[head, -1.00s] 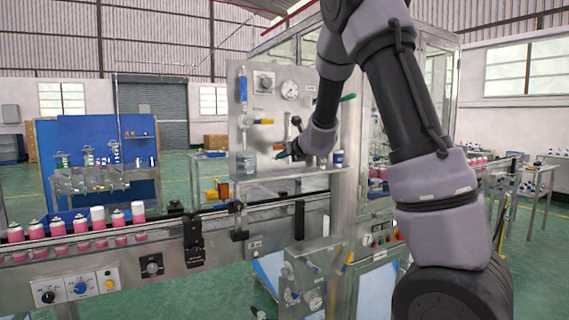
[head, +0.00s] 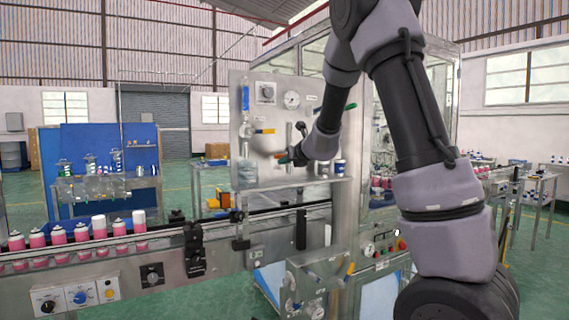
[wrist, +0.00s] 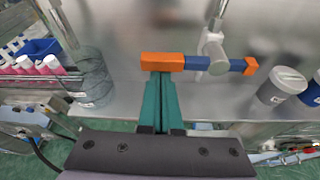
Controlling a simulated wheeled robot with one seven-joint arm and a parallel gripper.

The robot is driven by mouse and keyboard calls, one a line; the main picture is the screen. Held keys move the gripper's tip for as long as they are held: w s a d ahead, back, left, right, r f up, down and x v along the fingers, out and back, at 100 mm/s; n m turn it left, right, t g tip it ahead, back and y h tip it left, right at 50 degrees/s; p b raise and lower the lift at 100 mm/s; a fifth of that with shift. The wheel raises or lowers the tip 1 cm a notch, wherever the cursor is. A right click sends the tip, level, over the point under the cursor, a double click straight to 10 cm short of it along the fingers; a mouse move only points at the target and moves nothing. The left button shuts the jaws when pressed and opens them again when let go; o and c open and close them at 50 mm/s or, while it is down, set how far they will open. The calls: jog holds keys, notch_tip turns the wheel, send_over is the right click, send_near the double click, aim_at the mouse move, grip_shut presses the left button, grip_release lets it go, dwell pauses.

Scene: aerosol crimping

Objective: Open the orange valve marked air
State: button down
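An orange-and-blue valve handle (wrist: 197,63) lies across the wrist view, with a larger orange block at its left end. It sits on a grey stem in front of a steel panel. My gripper (wrist: 162,80) has two green fingers close together, with their tips at the orange block; they look shut, with nothing visible between them. In the head view my gripper (head: 290,158) is low on the panel, beside a small orange piece. Another orange handle (head: 264,131) is higher on the panel. The label text is too small to read, so I cannot tell which is marked air.
Pink cans (head: 98,228) stand on the conveyor at left.

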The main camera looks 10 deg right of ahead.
jog(key=shift+r, duration=0.2)
jog(key=w+d+r+m+t+y, duration=0.1)
jog(key=d+r+m+y, duration=0.4)
jog(key=m, duration=0.8)
jog(key=shift+w+r+m+y, duration=0.3)
jog(key=shift+r+m+y, duration=0.15)
jog(key=shift+r, duration=0.7)
